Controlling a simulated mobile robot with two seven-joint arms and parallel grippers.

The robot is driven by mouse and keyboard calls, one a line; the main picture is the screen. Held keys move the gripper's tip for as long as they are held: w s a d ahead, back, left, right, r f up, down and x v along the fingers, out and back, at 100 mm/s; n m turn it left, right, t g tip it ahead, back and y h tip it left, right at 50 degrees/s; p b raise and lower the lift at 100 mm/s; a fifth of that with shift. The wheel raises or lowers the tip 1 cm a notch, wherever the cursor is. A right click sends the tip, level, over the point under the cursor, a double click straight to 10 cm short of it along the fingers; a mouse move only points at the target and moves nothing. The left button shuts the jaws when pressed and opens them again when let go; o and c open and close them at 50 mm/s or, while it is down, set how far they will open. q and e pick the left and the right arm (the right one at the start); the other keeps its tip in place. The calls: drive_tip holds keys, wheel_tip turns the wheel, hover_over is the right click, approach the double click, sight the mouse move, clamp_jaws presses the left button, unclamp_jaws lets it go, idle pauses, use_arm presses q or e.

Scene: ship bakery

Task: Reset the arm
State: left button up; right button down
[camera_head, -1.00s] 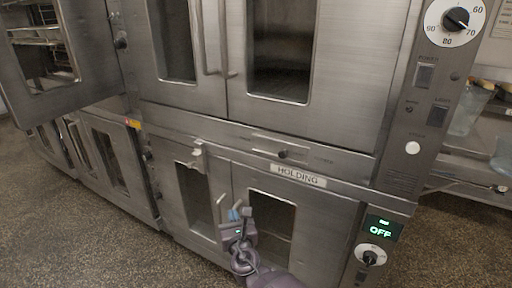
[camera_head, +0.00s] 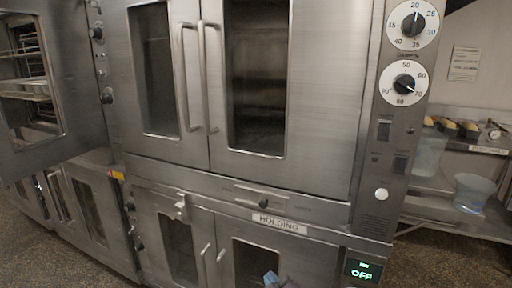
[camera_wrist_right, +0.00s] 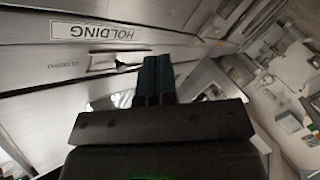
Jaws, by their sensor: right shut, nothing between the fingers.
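My right gripper (camera_head: 271,278) shows only as a small bluish tip at the bottom edge of the head view, in front of the lower oven's right door. In the right wrist view its two dark fingers (camera_wrist_right: 154,80) are together with nothing between them. The rest of my right arm is cut off by the bottom of the head view. My left gripper is not in view.
A steel double oven (camera_head: 240,172) with closed doors and upright handles fills the middle. An oven door (camera_head: 62,110) stands open at the left. At the right, a steel shelf (camera_head: 430,213) holds a clear bucket (camera_head: 473,192). Speckled floor (camera_head: 30,250) shows at the lower left.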

use_arm(q)
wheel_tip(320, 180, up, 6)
drive_tip(key=p, duration=0.5)
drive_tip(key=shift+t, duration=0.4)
use_arm(e)
drive_tip(key=s+d+f+m+g+h, duration=0.1)
drive_tip(key=s+d+f+m, duration=0.2)
drive_tip(key=s+d, duration=0.4)
drive_tip(key=s+d+f+m+g+h, duration=0.1)
drive_tip(key=s+d, duration=0.7)
drive_tip(key=s, duration=0.8)
drive_tip(key=s+d+f+m+g+h, duration=0.2)
drive_tip(key=s+d+f+m, duration=0.2)
drive_tip(key=s+d, duration=0.4)
drive_tip(key=s+m, duration=0.1)
drive_tip(key=s, duration=0.2)
drive_tip(key=shift+s+f+m+g, duration=0.25)
drive_tip(key=shift+f+m+g, duration=0.05)
drive_tip(key=shift+m+g, duration=0.1)
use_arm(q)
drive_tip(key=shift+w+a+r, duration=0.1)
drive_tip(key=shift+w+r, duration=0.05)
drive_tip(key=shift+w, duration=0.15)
